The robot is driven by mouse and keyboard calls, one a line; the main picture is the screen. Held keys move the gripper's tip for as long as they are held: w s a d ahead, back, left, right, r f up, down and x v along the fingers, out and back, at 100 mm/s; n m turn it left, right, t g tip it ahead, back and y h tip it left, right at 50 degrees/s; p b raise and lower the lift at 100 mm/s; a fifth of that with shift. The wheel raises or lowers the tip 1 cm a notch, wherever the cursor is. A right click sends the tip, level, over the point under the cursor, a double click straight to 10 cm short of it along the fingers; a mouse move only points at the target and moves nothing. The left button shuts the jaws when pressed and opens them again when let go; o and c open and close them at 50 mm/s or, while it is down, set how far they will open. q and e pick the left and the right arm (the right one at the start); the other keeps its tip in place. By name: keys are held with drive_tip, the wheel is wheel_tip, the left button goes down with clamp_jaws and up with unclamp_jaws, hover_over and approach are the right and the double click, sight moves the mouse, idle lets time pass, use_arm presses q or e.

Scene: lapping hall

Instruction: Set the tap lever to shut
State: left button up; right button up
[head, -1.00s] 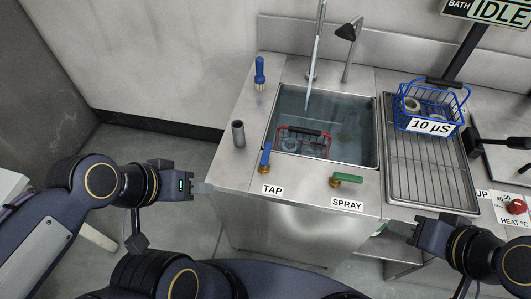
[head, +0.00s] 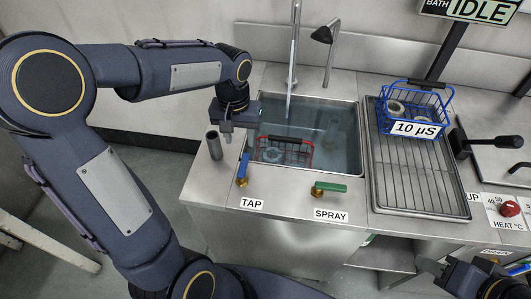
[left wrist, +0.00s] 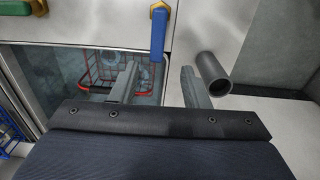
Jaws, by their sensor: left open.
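The blue tap lever (head: 243,167) sits on a brass base at the front left rim of the sink, behind the TAP label (head: 251,204). Its handle points back, away from the label. My left gripper (head: 238,138) is open and empty, just behind the lever near the sink's left edge. In the left wrist view the blue lever (left wrist: 158,35) lies beyond the gap between the two open fingers (left wrist: 159,68), apart from them. My right gripper (head: 432,268) shows partly at the bottom right, far from the lever; its jaws are unclear.
A grey tube (head: 214,146) stands close left of my left gripper. A red wire basket (head: 310,155) sits in the water-filled sink (head: 350,135). The green spray lever (head: 330,187) is to the right. A blue basket (head: 443,105) stands on the drain rack (head: 405,185).

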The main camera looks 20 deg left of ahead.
sight(245, 158)
use_arm(q)
drive_tip(key=shift+w+d+f, duration=0.2)
drive_tip(key=shift+w+f, duration=0.2)
drive_tip(key=shift+w, duration=0.1)
drive_tip(key=shift+f, duration=0.3)
wheel_tip(245, 158, down, 7)
drive_tip(key=shift+f, duration=0.1)
clamp_jaws()
